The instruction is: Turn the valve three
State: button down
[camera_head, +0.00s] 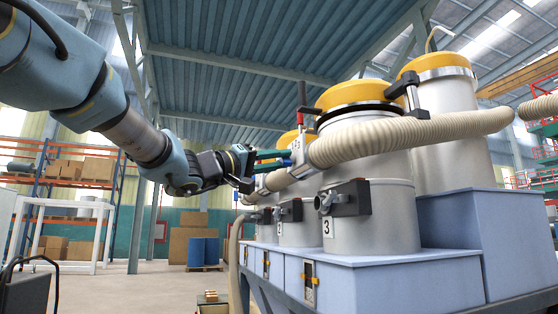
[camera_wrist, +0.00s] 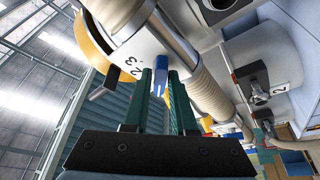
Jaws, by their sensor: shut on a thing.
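My gripper (camera_head: 284,158) reaches in from the left beside the front hopper, its two green fingers pointing right. In the wrist view the fingers (camera_wrist: 164,82) are shut on a blue valve handle (camera_wrist: 160,70), one on each side of it. The handle shows only as a small blue piece in the head view (camera_head: 287,163), partly hidden by the fingers. Beside it is a white surface (camera_wrist: 128,50) with a black marking that seems to read 2.3. The front grey hopper (camera_head: 372,215) carries a label 3 (camera_head: 327,228).
A thick ribbed beige hose (camera_head: 420,136) runs close to my gripper on the right. A black fitting (camera_head: 343,199) juts from the front hopper. Yellow-lidded hoppers stand on blue bases (camera_head: 375,282). Open floor (camera_head: 165,290) lies to the left, with shelves (camera_head: 70,165) behind.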

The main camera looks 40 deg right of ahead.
jog(key=shift+f+m, duration=0.1)
jog(key=shift+m, duration=0.2)
jog(key=shift+w+m+g+b, duration=0.1)
jog(key=shift+m+g+b, duration=0.75)
jog(key=shift+m, duration=0.95)
jog(key=shift+m+g+b, duration=0.5)
jog(key=shift+m+g, duration=0.65)
jog(key=shift+m, duration=0.65)
jog(key=c, duration=0.8)
grip_release()
jog(key=shift+c, duration=0.2)
jog(key=b+v, duration=0.3)
jog(key=v, duration=0.7)
jog(key=shift+a+f, duration=0.25)
jog(key=shift+f, duration=0.05)
